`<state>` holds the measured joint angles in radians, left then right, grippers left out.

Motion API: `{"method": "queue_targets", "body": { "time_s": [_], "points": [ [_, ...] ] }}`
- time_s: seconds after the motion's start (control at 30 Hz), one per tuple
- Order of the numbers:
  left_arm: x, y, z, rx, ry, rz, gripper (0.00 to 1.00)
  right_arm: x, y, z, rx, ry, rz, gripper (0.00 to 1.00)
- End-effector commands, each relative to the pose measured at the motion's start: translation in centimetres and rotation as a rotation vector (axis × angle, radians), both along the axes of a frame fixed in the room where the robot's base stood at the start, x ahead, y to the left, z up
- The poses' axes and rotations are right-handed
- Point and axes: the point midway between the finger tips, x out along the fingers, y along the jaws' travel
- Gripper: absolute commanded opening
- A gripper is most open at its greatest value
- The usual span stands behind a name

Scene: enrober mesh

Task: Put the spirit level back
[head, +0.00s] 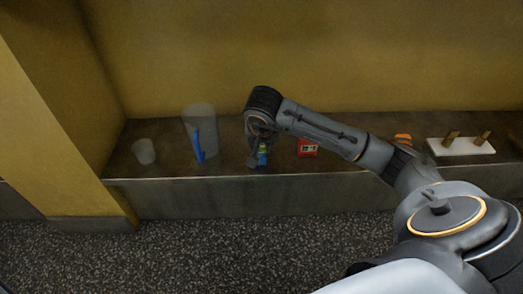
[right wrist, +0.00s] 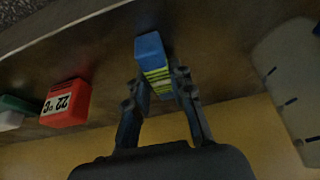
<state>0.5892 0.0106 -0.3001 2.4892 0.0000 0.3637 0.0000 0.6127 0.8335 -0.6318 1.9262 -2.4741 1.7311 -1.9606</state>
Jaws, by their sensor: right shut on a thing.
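A small block with a blue end and a yellow-green striped part, which looks like the spirit level (head: 262,155), is at the front of the dark shelf. It also shows in the right wrist view (right wrist: 152,58), between the fingers. My right gripper (head: 256,157) reaches down to it from above and is shut on it. The fingers (right wrist: 160,85) lie on both sides of the striped part, and the blue end sticks out past them. Whether the block touches the shelf is hard to tell. My left gripper is not in view.
On the shelf (head: 350,127), a translucent jug (head: 203,118) with a blue tool (head: 197,147) in front and a small cup (head: 144,151) stand left. A red display unit (head: 307,148) is close right. Farther right are an orange object (head: 403,138) and a white pegged base (head: 460,147).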

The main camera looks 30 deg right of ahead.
Motion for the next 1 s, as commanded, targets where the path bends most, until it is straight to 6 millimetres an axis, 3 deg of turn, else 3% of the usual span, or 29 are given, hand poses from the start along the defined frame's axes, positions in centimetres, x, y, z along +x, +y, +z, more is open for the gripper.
{"method": "queue_targets", "body": {
  "time_s": [0.33,0.37,0.47,0.8,0.9,1.0],
  "points": [
    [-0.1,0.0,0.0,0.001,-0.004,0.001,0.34,0.0,0.0,-0.3,-0.001,-0.001,0.0,0.0],
    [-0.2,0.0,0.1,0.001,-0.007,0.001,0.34,0.0,0.0,-0.3,-0.001,-0.001,0.0,0.25],
    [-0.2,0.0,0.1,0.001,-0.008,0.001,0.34,0.0,0.0,-0.2,0.0,0.0,0.0,0.45],
    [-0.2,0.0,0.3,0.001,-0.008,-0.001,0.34,0.0,0.0,0.0,0.0,0.0,0.0,0.45],
    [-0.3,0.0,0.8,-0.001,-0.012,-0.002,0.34,-0.2,0.1,0.9,-0.001,-0.002,0.001,0.45],
    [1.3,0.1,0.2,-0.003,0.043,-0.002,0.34,-0.6,0.3,2.5,-0.002,-0.003,0.0,0.45]
  ]
}}
